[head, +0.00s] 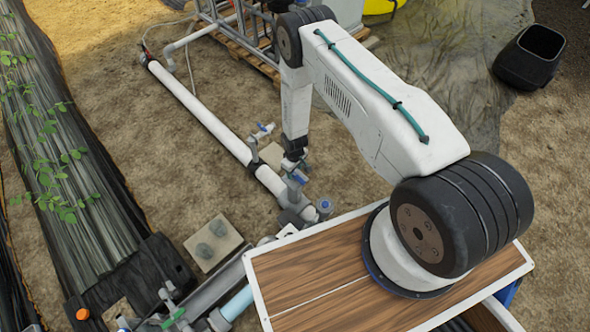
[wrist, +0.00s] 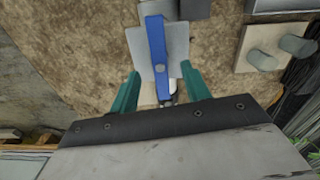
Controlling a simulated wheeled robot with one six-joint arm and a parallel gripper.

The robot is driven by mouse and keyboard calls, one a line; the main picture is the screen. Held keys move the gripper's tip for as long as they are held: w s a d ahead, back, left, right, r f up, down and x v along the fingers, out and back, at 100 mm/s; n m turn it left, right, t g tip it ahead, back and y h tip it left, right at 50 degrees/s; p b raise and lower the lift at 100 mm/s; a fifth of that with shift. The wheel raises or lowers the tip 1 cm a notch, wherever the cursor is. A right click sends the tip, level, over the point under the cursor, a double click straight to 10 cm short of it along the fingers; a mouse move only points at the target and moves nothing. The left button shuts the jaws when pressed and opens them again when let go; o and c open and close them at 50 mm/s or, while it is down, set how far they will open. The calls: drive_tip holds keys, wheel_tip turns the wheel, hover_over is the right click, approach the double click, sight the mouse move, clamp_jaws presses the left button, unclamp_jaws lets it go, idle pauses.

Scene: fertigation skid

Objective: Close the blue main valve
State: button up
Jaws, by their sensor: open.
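The blue valve lever (wrist: 158,45) runs lengthwise in the wrist view, its near end reaching between my two teal fingers. My gripper (wrist: 160,74) is open, one finger on each side of the lever. Visible gaps separate the fingers from it; its height relative to them is unclear. In the head view my gripper (head: 291,163) is low over the white pipe (head: 205,115), beside a blue valve part (head: 298,177). The arm partly hides that spot. Another blue-handled valve (head: 263,131) stands on a branch farther up to the left.
A metal frame on a pallet (head: 245,55) stands behind. Black plant rows (head: 60,150) lie left; a black bin (head: 530,57) stands right.

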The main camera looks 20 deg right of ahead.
sight(295, 174)
drive_tip(key=shift+m, duration=0.6)
drive_tip(key=shift+f, duration=0.1)
drive_tip(key=shift+f, duration=2.15)
drive_tip(key=shift+s, duration=0.1)
drive_tip(key=c, duration=0.5)
drive_tip(key=o, duration=0.5)
drive_tip(key=shift+f, duration=0.25)
